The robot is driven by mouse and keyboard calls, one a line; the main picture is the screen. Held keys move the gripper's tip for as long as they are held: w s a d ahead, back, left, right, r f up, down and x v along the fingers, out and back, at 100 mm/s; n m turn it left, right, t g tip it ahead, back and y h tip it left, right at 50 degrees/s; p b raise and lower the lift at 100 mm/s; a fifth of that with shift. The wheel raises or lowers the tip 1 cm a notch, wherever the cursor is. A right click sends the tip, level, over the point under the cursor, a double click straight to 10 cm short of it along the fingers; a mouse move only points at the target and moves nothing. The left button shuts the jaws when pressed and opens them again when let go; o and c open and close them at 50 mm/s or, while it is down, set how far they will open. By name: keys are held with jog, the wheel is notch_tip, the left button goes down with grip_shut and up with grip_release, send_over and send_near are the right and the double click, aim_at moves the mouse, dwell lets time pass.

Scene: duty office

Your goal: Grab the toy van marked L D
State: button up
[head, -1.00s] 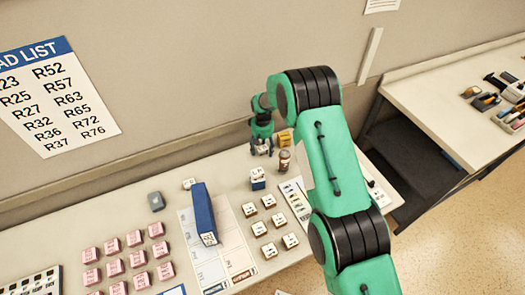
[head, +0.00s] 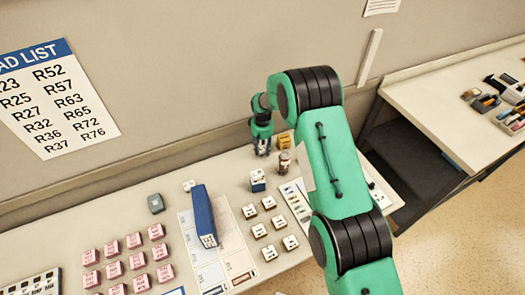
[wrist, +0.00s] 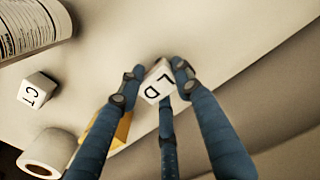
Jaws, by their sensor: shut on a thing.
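The toy van marked L D (wrist: 158,83) shows in the wrist view as a small white block with black letters on its face. It sits between the blue fingers of my gripper (wrist: 157,78). My gripper is shut on it, with fingertips against its sides. In the head view my gripper (head: 262,146) is low over the back of the table near the wall, and the van is too small and covered to make out there.
A yellow object (wrist: 122,130) stands close by the fingers in the wrist view. A white block marked C T (wrist: 38,90) and a white roll (wrist: 47,152) lie to the left. In the head view, several pink blocks (head: 112,249) and a blue binder (head: 203,215) are at left.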

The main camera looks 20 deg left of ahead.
aim_at(262, 148)
notch_tip(262, 148, up, 9)
jog(key=shift+f, duration=0.1)
dwell(0.4)
dwell(0.4)
